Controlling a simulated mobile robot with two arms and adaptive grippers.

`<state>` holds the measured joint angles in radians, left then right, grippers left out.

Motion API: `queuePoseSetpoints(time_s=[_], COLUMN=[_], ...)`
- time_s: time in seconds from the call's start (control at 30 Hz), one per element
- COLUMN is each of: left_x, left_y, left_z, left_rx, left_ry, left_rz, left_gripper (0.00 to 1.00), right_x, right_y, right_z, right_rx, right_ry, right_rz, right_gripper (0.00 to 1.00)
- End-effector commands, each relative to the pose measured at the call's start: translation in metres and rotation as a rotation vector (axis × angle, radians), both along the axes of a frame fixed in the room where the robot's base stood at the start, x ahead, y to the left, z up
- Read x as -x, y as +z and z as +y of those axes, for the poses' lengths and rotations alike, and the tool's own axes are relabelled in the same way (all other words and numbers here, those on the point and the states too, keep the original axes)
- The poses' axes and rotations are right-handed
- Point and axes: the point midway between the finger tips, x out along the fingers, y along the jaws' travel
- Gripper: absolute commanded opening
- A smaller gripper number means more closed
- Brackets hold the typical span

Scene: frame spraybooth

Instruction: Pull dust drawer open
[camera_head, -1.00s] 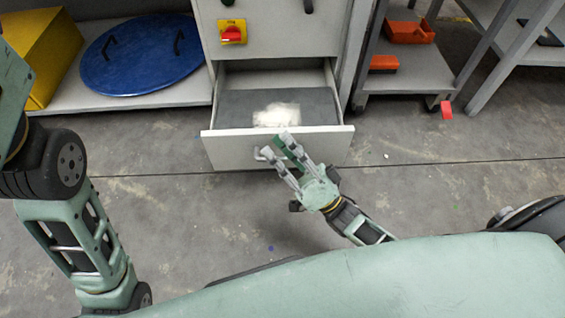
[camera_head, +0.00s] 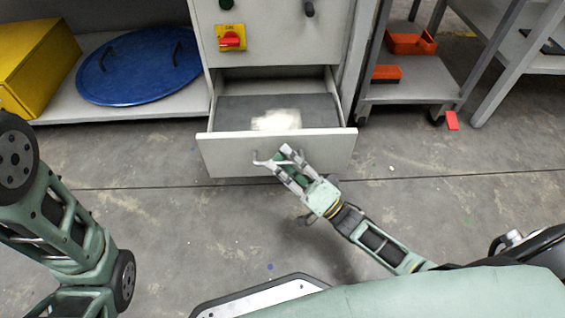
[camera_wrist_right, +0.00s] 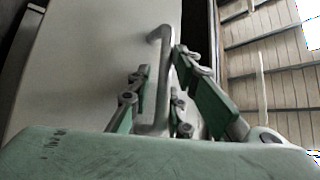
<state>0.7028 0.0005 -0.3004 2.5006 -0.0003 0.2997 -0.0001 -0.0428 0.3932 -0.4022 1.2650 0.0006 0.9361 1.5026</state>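The dust drawer (camera_head: 218,160) is pulled out of the grey cabinet, and its inside shows a heap of pale dust (camera_head: 277,119). Its metal handle (camera_head: 264,162) is on the front panel; in the right wrist view the handle (camera_wrist_right: 163,85) stands as a bar between my fingers. My right gripper (camera_head: 278,158) reaches the handle from the front. In the wrist view its fingers (camera_wrist_right: 162,62) sit on either side of the bar, with a gap visible on the left side. My left arm is at the left edge; its gripper is out of view.
A blue round lid (camera_head: 140,66) and a yellow box (camera_head: 36,62) sit on a low shelf at left. A red-and-yellow switch (camera_head: 231,38) is above the drawer. A grey cart (camera_head: 412,82) with orange bins stands at right. The floor before the drawer is clear.

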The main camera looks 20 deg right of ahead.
Motion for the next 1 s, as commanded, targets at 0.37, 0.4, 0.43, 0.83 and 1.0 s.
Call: queuePoseSetpoints(time_s=[0.37, 0.4, 0.43, 0.83, 1.0], left_x=[0.0001, 0.0001, 0.0001, -0.0007, -0.0009], left_y=[-0.0007, -0.0007, -0.0008, -0.0012, -0.0015], left_z=[0.0, 0.0, 0.0, 0.0, 0.0], left_rx=[0.0, 0.0, 0.0, 0.0, 0.0], left_ry=[-0.001, -0.001, -0.001, -0.001, 0.0], left_rz=[0.0, 0.0, 0.0, 0.002, 0.003], left_gripper=[0.31, 0.31, 0.31, 0.31, 0.31], right_x=[-0.0025, -0.0025, -0.0025, -0.002, -0.0026], right_y=[0.0026, 0.0024, 0.0023, -0.0006, -0.0017], right_z=[0.0013, 0.0013, 0.0013, 0.0006, 0.0002], right_rx=[-0.001, -0.001, 0.0, 0.004, 0.006], right_ry=[0.0, 0.0, -0.001, -0.002, -0.003], right_rz=[-0.002, -0.002, -0.002, 0.004, 0.005], right_gripper=[0.11, 0.08, 0.05, 0.0, 0.0])
